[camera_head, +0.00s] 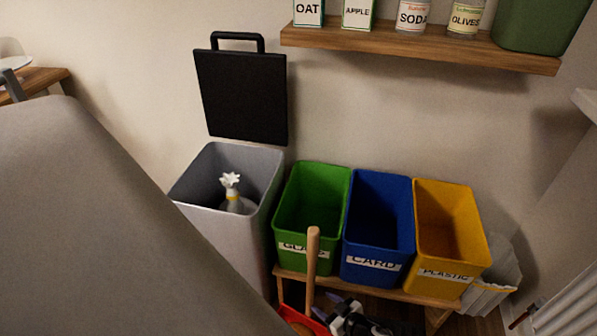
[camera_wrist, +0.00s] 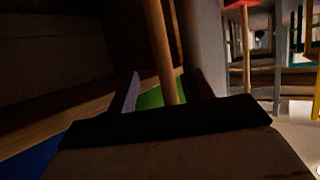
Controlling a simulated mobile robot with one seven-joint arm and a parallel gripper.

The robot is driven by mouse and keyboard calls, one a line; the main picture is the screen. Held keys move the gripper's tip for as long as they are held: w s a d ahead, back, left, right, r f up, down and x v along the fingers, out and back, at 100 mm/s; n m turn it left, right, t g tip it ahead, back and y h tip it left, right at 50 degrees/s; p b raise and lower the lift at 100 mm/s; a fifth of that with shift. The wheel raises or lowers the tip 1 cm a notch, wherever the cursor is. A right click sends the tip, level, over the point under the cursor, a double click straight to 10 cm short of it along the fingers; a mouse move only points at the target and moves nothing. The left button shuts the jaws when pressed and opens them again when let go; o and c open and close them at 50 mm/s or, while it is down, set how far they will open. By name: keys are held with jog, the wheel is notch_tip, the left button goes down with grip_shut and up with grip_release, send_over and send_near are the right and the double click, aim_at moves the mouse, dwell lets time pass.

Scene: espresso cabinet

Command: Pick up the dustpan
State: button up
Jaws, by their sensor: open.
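The dustpan (camera_head: 312,268) shows at the bottom of the head view as an upright, pale wooden handle with a red part at its foot. The lower part is cut off by the picture edge. My gripper (camera_head: 345,316) is just right of the handle, low in front of the blue bin. In the wrist view a wooden stick (camera_wrist: 158,45), apparently this handle, runs between the two spread fingers of my gripper (camera_wrist: 166,76). The fingers are open. Whether either finger touches the stick cannot be told.
A green bin (camera_head: 283,225), a blue bin (camera_head: 375,272) and a yellow bin (camera_head: 470,262) stand on a low wooden bench (camera_head: 400,294) behind. A grey bin (camera_head: 225,240) with its black lid (camera_head: 240,95) raised holds a spray bottle (camera_head: 233,200). A shelf (camera_head: 420,48) hangs above.

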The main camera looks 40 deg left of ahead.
jog(key=x, duration=0.2)
jog(key=b+x, duration=0.1)
jog(key=x, duration=0.2)
jog(key=shift+s+a+f, duration=0.15)
jog(key=shift+s+f, duration=0.05)
jog(key=shift+f, duration=0.15)
grip_shut()
dwell(1.2)
